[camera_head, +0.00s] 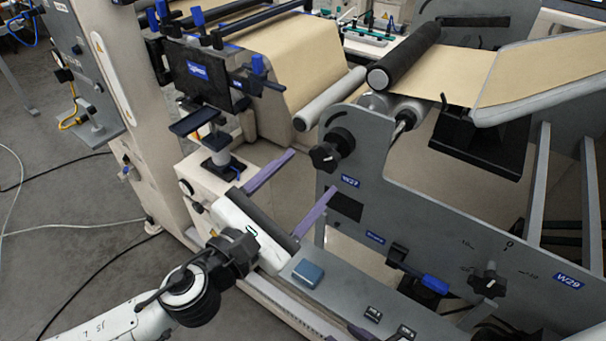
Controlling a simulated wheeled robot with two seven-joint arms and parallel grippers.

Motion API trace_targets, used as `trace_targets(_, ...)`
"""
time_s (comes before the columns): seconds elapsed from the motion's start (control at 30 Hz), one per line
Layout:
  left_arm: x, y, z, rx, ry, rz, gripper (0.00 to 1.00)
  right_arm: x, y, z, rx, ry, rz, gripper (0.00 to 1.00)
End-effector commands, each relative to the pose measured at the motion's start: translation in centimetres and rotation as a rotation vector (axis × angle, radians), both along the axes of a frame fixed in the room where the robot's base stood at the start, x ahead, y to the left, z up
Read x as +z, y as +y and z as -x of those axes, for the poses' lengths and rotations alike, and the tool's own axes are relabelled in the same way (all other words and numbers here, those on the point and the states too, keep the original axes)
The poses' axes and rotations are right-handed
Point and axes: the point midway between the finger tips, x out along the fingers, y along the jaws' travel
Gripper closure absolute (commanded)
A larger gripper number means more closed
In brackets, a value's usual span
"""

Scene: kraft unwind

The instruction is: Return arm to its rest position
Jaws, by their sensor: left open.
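My left arm (95,322) comes in from the lower left, white with black joints. My left gripper (313,172) is open, its two purple fingers spread wide and pointing up and right. Nothing is held between the fingers. The fingers reach over the machine's front ledge, close to the grey side plate marked W27. I cannot tell whether the right finger touches that plate. My right gripper does not clearly show; a small purple-grey piece at the bottom edge cannot be made out.
The grey side plate (400,215) carries black knobs and a dark roller (404,55). Brown kraft web (300,48) runs over rollers behind. A small blue block (308,273) sits on the grey ledge. Cables lie on the open floor (60,215) at left.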

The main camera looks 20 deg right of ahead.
Motion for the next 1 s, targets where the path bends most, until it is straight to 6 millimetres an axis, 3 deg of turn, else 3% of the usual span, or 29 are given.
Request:
trace_targets(0.27, -0.1, 0.0, 0.0, 0.005, 0.027, 0.020, 0.36, -0.1, 0.0, 0.0, -0.001, 0.000, -0.001, 0.66)
trace_targets(0.37, -1.0, 0.3, 0.0, 0.034, 0.192, 0.141, 0.36, -0.1, 0.0, 0.0, -0.002, -0.001, -0.001, 0.66)
trace_targets(0.47, -2.7, 1.3, -0.1, 0.099, 0.494, 0.371, 0.36, -0.1, 0.0, 0.0, -0.002, -0.001, -0.001, 0.66)
trace_targets(0.67, -9.1, 6.2, -0.1, 0.323, 1.200, 1.012, 0.36, -0.1, -0.1, 0.0, -0.002, -0.001, -0.001, 0.66)
trace_targets(0.77, -13.6, 9.6, 0.9, 0.468, 1.502, 1.369, 0.36, -0.1, -0.1, 0.0, -0.002, -0.001, -0.001, 0.66)
trace_targets(0.9, -20.7, 15.5, 4.2, 0.706, 1.812, 1.930, 0.36, -0.1, -0.1, 0.0, -0.003, 0.000, 0.000, 0.66)
trace_targets(0.97, -23.7, 18.2, 6.3, 0.812, 1.885, 2.189, 0.36, -0.1, -0.1, 0.1, -0.003, 0.000, 0.000, 0.66)
trace_targets(1.0, -25.5, 19.9, 7.8, -0.870, -1.893, -2.335, 0.36, -0.2, -0.1, 0.1, -0.003, 0.001, 0.000, 0.66)
